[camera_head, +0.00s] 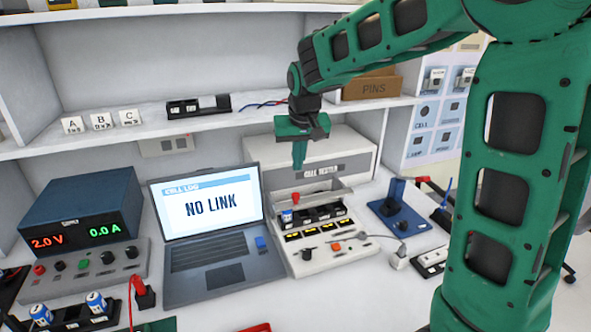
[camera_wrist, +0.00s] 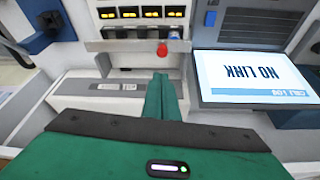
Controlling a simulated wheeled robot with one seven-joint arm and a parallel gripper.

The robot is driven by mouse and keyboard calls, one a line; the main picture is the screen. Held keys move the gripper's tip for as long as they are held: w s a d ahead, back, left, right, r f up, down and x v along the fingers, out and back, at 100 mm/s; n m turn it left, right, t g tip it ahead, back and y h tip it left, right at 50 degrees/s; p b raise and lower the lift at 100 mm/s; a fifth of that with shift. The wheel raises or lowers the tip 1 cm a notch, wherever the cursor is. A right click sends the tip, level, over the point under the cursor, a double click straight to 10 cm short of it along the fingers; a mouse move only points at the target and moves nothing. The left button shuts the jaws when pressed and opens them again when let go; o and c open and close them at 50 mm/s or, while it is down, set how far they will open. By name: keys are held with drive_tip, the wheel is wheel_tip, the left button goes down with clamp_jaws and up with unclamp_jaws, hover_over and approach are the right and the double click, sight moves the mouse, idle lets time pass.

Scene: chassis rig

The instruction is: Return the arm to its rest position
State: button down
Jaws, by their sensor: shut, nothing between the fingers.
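My green arm reaches in from the right in the head view, and my gripper (camera_head: 299,158) points down above the back of the cell tester (camera_head: 335,252). In the wrist view my gripper's fingers (camera_wrist: 163,92) are together with nothing between them. The fingers show in front of the tester's raised back part. I cannot tell from these views whether they touch it. The tester has a row of slots, a blue-and-white cell near its left end and several lit yellow displays.
A laptop (camera_head: 215,268) reading "NO LINK" stands left of the tester. A power supply (camera_head: 82,215) is farther left, and a blue fixture (camera_head: 402,216) is on the right. A shelf (camera_head: 235,118) runs behind, with a cardboard PINS box (camera_head: 372,87) on it.

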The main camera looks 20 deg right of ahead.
idle(0.4)
drive_tip(key=s+d+m+g, duration=0.1)
drive_tip(key=s+d, duration=0.8)
drive_tip(key=s, duration=0.1)
drive_tip(key=s+d+f+m+g, duration=0.1)
drive_tip(key=s+d, duration=0.1)
drive_tip(key=s, duration=0.7)
drive_tip(key=s+d+f+m+g, duration=0.1)
drive_tip(key=s+f, duration=0.1)
drive_tip(key=s, duration=0.7)
drive_tip(key=s+d+f+m+g, duration=0.1)
drive_tip(key=s+d, duration=0.1)
drive_tip(key=s, duration=0.7)
drive_tip(key=shift+s+d+f+m+y, duration=0.15)
drive_tip(key=shift+d+f+m+y, duration=0.15)
drive_tip(key=shift+d+y, duration=0.1)
drive_tip(key=shift+w+f, duration=0.2)
drive_tip(key=shift+w, duration=0.45)
